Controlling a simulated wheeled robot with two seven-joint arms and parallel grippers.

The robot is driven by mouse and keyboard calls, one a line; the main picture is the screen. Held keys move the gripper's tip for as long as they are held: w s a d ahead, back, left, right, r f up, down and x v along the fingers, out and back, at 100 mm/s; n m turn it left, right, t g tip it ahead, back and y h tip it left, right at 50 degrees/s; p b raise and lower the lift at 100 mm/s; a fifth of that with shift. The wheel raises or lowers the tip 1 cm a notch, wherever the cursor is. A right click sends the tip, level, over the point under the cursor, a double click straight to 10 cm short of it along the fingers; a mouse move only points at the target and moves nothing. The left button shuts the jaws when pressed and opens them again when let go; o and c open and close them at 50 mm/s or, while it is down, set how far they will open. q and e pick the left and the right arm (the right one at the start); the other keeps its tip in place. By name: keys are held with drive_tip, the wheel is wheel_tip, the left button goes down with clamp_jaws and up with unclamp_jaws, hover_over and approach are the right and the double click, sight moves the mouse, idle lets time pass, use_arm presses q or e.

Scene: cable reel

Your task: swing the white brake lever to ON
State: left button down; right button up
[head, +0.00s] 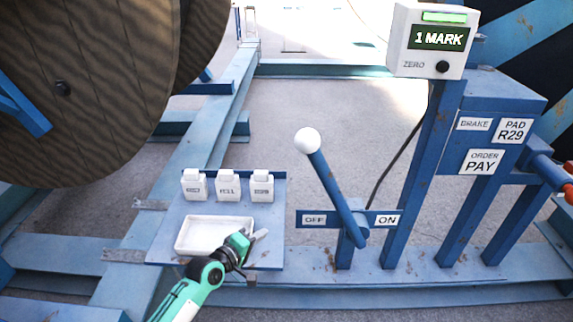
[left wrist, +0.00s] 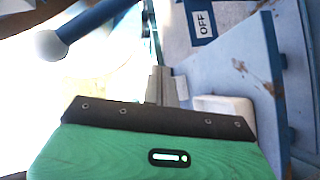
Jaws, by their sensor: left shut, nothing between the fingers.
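The brake lever (head: 333,190) is a blue rod with a white ball knob (head: 307,141). It rises from a pivot low on the blue frame and leans up to the left, toward the OFF label (head: 313,219) side. The ON label (head: 387,219) is right of the pivot. In the left wrist view the knob (left wrist: 50,45) is at upper left and the OFF label (left wrist: 203,24) at the top. My left gripper (head: 260,236) is shut and empty, over the right edge of the small shelf, lower left of the lever and apart from it. My right gripper is out of view.
A white tray (head: 214,235) and several white labelled blocks (head: 228,187) sit on the blue shelf (head: 272,215). A large wooden reel (head: 90,90) fills the upper left. A counter (head: 432,40) reading 1 MARK tops a blue post right of the lever. Open floor lies behind the lever.

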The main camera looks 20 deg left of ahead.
use_arm(q)
drive_tip(key=shift+w+a+r+n+t+h, duration=0.25)
drive_tip(key=shift+w+a+r+n+t, duration=0.9)
drive_tip(key=shift+r, duration=2.9)
drive_tip(key=shift+w+a+r+n+t+h, duration=0.35)
drive_tip(key=shift+w+r+n+t, duration=1.35)
drive_tip(key=shift+r, duration=2.3)
drive_tip(key=w+d+r+g+p, duration=0.1)
drive_tip(key=w+d+r+p, duration=0.1)
drive_tip(key=w+d, duration=0.4)
drive_tip(key=shift+w+r+p, duration=0.4)
drive_tip(key=shift+w+p, duration=0.3)
drive_tip(key=shift+w, duration=1.3)
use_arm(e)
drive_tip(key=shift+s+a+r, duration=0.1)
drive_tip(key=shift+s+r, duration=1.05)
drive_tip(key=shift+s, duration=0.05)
